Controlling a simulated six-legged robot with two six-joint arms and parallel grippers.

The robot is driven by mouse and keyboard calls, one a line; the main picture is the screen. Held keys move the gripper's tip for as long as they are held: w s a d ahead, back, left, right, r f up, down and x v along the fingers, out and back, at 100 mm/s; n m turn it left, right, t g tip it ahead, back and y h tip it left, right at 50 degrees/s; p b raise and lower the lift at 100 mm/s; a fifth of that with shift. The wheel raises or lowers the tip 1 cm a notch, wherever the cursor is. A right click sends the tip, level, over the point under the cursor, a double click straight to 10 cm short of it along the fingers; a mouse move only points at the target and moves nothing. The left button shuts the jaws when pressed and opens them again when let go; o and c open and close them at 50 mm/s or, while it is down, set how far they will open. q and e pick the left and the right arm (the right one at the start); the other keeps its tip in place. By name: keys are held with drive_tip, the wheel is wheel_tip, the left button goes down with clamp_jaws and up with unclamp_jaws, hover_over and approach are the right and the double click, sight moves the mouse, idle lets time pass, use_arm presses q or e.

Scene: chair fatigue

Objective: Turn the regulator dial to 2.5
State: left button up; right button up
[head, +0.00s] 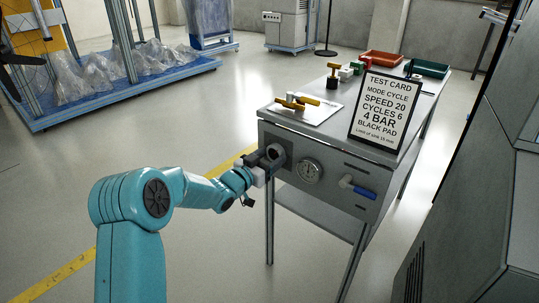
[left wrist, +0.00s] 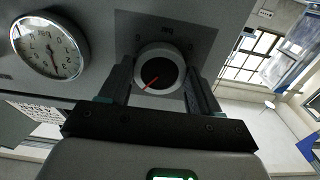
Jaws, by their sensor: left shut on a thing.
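The regulator dial (head: 274,153) is on the left of the front panel of a grey bench. In the left wrist view the dial (left wrist: 162,70) is a round knob with a pale rim, a dark face and a red pointer line toward the lower left. My left gripper (head: 262,170) reaches the dial from the front left. In the left wrist view the gripper's fingers (left wrist: 158,88) stand on both sides of the knob, shut on it. The scale numbers around the dial are too small to read surely. My right gripper is not in view.
A round gauge (head: 308,170) sits right of the dial; it also shows in the left wrist view (left wrist: 48,45). A blue-handled valve (head: 357,187) is farther right. A test card (head: 385,110) reading 4 BAR stands on the bench (head: 335,100). Open floor lies left of the bench.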

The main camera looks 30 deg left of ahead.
use_arm(q)
drive_tip(key=n+p, duration=0.2)
drive_tip(key=n, duration=0.4)
drive_tip(key=shift+r+p, duration=0.1)
drive_tip(key=shift+p, duration=0.2)
drive_tip(key=shift+n+p, duration=0.9)
drive_tip(key=shift+n, duration=1.6)
drive_tip(key=shift+d, duration=0.1)
drive_tip(key=o, duration=1.1)
drive_tip(key=shift+c, duration=0.2)
drive_tip(key=s+a+p, duration=0.1)
drive_tip(key=s+p, duration=0.1)
drive_tip(key=s, duration=1.4)
drive_tip(key=shift+s+a, duration=0.15)
